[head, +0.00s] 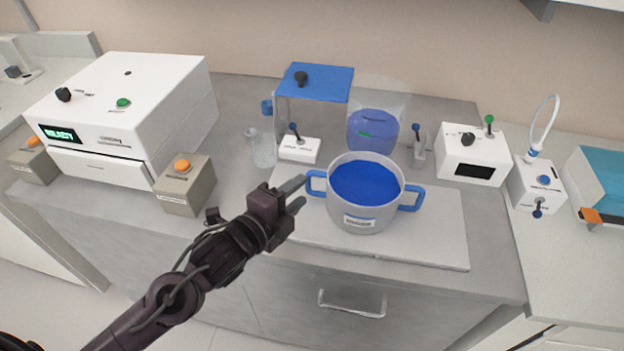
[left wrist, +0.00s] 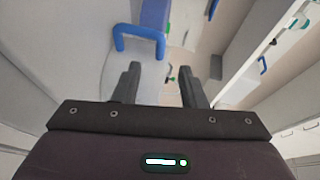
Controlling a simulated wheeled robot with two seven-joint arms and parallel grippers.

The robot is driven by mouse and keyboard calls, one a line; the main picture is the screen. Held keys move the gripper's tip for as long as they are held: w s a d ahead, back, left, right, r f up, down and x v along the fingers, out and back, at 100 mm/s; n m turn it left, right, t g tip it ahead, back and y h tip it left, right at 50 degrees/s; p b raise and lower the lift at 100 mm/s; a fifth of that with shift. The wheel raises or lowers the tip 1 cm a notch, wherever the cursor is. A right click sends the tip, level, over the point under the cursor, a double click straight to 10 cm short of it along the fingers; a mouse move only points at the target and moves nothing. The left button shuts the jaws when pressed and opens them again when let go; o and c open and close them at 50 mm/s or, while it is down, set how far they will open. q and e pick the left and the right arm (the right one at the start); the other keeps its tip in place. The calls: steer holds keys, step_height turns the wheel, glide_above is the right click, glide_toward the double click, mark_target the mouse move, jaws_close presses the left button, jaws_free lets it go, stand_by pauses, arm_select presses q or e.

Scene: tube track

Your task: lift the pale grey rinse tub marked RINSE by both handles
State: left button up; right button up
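The pale grey rinse tub (head: 345,207) stands upright on a pale board (head: 430,236), with blue contents and a small label too small to read surely. Its left blue handle (head: 313,184) and right blue handle (head: 414,199) stick out at the sides. My left gripper (head: 301,192) is open and empty, its fingertips just left of the left handle. In the left wrist view a blue handle (left wrist: 140,30) lies beyond the fingertips of my left gripper (left wrist: 159,70), off to the left of the gap between them. My right gripper is in neither view.
A blue-lidded clear tank (head: 315,100), a white lever box (head: 299,150) and a rounded clear vessel with blue contents (head: 374,131) stand behind the tub. A grey button box (head: 186,188) is at the left. The board's right part is clear.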

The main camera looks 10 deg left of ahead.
mark_target(319, 176)
arm_select(q)
steer(key=x, duration=0.6)
steer(key=shift+w+d, duration=0.1)
steer(key=shift+w, duration=0.05)
jaws_close()
steer(key=shift+f, duration=0.1)
stand_by(1.2)
